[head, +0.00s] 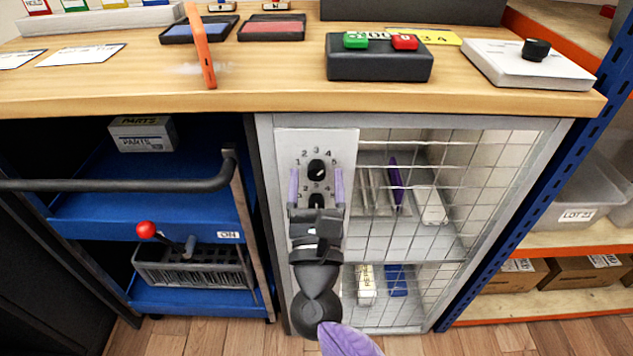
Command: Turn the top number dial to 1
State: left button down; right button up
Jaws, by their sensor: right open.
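The top number dial (316,168) is a black knob on the pale lock plate (342,139) of the mesh cabinet. Numbers such as 2, 3 and 4 show around its top. A second black dial (316,200) sits below it, partly hidden by my gripper. My right gripper (316,178) is open, with one purple finger on each side of the dials, around the level of the top dial. I cannot tell whether the fingers touch the dial. My left gripper is not in view.
The cabinet's mesh door (440,190) is closed in front of shelved items. A blue cart (90,215) with a dark handle stands at left. Shelving stands at right.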

jog(key=shift+c, duration=1.4)
grip_shut()
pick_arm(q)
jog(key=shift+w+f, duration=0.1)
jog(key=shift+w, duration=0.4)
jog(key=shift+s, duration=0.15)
